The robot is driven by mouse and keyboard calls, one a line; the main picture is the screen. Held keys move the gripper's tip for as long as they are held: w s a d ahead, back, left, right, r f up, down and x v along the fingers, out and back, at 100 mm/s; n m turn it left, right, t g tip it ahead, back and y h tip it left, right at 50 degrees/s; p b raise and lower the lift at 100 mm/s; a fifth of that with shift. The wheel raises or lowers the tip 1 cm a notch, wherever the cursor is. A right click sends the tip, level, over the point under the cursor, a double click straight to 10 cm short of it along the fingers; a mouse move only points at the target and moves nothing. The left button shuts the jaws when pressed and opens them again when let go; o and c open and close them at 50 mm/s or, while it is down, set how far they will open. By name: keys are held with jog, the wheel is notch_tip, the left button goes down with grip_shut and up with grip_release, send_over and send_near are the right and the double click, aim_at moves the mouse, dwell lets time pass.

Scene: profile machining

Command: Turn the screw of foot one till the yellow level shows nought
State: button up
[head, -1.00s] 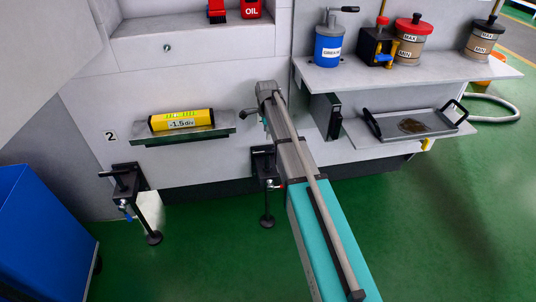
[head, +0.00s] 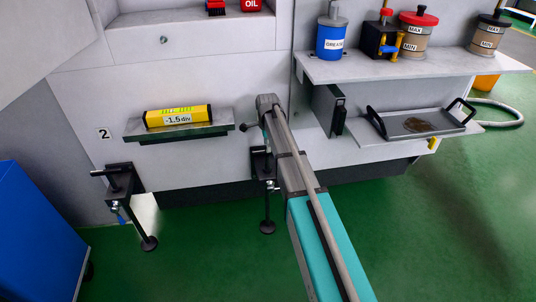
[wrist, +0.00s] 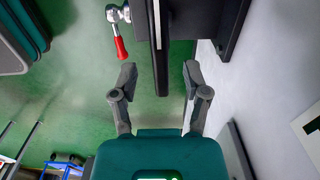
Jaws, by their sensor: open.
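The yellow level (head: 178,117) lies on a small ledge (head: 150,137) on the machine front, and its display reads -1.5 div. A black foot bracket with a screw and round pad (head: 267,226) stands partly behind my arm in the head view. In the wrist view a dark upright bar (wrist: 160,60) and a clamp lever with a red handle (wrist: 121,48) are close to my gripper (wrist: 159,78). My gripper is open, with the bar's end showing between its fingertips; I cannot tell whether they touch. A white plate with part of a black digit (wrist: 310,130) shows at the right edge.
The foot marked 2 (head: 122,190) stands at left beside a blue bin (head: 40,235). At right are a shelf (head: 400,68) with containers and a lower tray (head: 425,123) with handles. Green floor (head: 200,260) lies open in front.

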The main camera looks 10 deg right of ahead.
aim_at(267, 159)
jog(key=shift+f+b, duration=1.15)
jog(key=shift+f, duration=0.25)
grip_shut()
jog(key=shift+d, duration=0.2)
jog(key=shift+a, duration=0.1)
